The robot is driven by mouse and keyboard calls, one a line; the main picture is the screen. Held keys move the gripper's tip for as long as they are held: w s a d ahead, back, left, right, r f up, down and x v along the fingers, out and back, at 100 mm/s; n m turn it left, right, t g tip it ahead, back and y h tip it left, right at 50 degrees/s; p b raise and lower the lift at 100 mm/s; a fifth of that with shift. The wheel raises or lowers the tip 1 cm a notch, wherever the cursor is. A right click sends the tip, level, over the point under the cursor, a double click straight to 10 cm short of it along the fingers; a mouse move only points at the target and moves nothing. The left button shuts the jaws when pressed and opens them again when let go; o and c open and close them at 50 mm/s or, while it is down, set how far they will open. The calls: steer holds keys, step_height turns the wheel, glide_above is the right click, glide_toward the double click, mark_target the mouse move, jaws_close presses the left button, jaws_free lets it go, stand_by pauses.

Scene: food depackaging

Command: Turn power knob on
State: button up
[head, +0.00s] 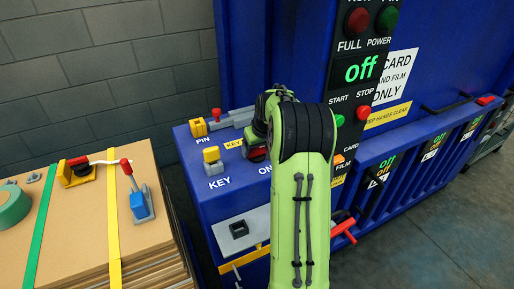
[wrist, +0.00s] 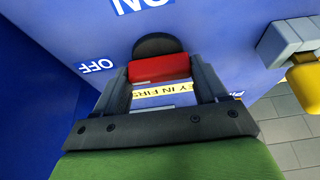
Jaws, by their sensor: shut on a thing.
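The power knob (wrist: 159,68) has a red grip bar on a round black base. It is on the blue machine's panel, between my fingers in the wrist view. My gripper (wrist: 162,80) is shut on the red bar, one finger on each side. An OFF label (wrist: 97,65) is left of the knob and an ON label (wrist: 142,3) is above it in that view. I cannot tell which label the knob points to. In the head view my green arm hides most of the knob; a bit of red shows beside it. The green display (head: 361,68) reads "off".
A yellow key (head: 212,155) stands in a grey block left of my arm, with a yellow-and-red pin (head: 198,127) behind it. Start (head: 339,120) and stop (head: 364,113) buttons are at right. Cardboard (head: 80,215) with strapping tools stands at left.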

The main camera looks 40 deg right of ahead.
steer(key=shift+m, duration=0.3)
steer(key=m, duration=0.2)
steer(key=m+h, duration=0.1)
steer(key=shift+w+a+m+g+h, duration=0.1)
steer(key=shift+m+g+h, duration=0.2)
steer(key=shift+m+g, duration=0.1)
steer(key=m, duration=0.2)
steer(key=m+g+h, duration=0.1)
steer(key=m, duration=0.1)
steer(key=shift+m+g+p, duration=0.3)
steer(key=shift+p, duration=0.1)
steer(key=m+p, duration=0.1)
steer(key=m, duration=0.1)
steer(key=m+g+p, duration=0.1)
steer(key=m, duration=0.1)
steer(key=shift+w+r+g, duration=0.1)
steer(key=shift+g, duration=0.2)
steer(key=m+p, duration=0.1)
steer(key=m, duration=0.1)
steer(key=m+g+p, duration=0.1)
steer(key=m, duration=0.1)
steer(key=shift+m+g, duration=0.3)
steer(key=o, duration=1.1)
steer(key=shift+c, duration=0.2)
